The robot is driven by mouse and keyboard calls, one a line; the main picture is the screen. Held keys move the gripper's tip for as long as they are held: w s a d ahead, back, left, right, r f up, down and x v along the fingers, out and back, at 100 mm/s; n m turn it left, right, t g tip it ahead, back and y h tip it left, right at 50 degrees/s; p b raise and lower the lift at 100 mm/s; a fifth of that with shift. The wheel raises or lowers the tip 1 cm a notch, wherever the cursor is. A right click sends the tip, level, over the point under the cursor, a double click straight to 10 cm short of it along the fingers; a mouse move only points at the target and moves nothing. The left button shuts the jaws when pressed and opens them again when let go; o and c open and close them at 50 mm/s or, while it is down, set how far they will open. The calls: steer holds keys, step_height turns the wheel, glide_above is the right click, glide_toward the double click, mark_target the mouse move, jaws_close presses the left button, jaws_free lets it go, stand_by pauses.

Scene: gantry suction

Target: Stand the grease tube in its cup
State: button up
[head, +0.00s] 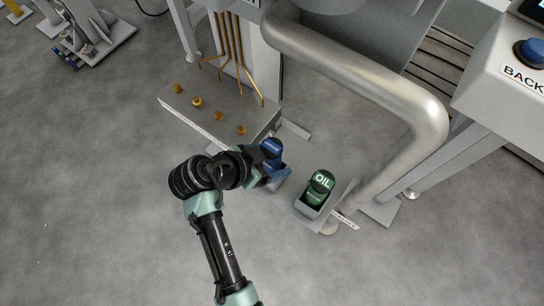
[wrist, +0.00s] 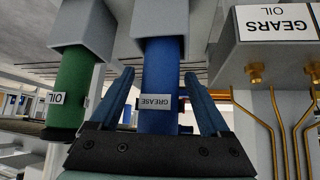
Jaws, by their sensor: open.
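The blue grease tube (head: 271,148) stands in a grey square cup on the low shelf in the head view. In the wrist view the tube (wrist: 160,75) shows with its GREASE label upside down, one end inside the grey cup (wrist: 168,20). My gripper (wrist: 158,95) is open, one finger on each side of the tube, with a visible gap at both sides. In the head view my gripper (head: 272,176) is at the cup's near left side and hides part of the cup and the tube's lower part.
A green oil tube (head: 320,182) stands in its own cup to the right; it also shows in the wrist view (wrist: 78,85). A grey block with brass fittings (head: 197,102) and thin pipes is at the left. Floor in front is clear.

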steer(key=p+v, duration=0.4)
steer(key=v, duration=0.8)
